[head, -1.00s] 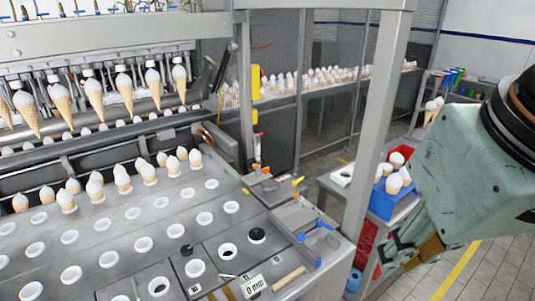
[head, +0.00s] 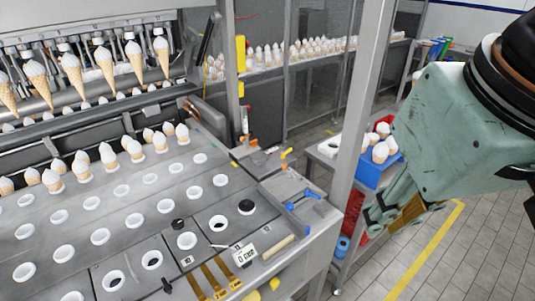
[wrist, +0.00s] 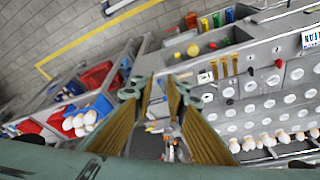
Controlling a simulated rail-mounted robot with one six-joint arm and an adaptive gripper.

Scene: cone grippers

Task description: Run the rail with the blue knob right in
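Small blue-handled parts (head: 302,200) sit on the metal bench at the right end of the cone machine, near the corner post. They are too small for me to make out a rail with a blue knob for certain. My gripper (head: 405,215) hangs in the air to the right of that post, apart from the bench. In the wrist view its two gold-padded fingers (wrist: 152,88) stand apart with nothing held between them. The bench's small fittings show beyond and between the fingers there, and I cannot pick out the blue knob.
The upright post (head: 362,120) stands between bench and arm. A blue bin of cones (head: 374,172) is on a side table behind my gripper. Yellow knobs (head: 274,284) and gold strips (head: 226,272) are at the bench front. The floor at right (head: 450,255) is clear.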

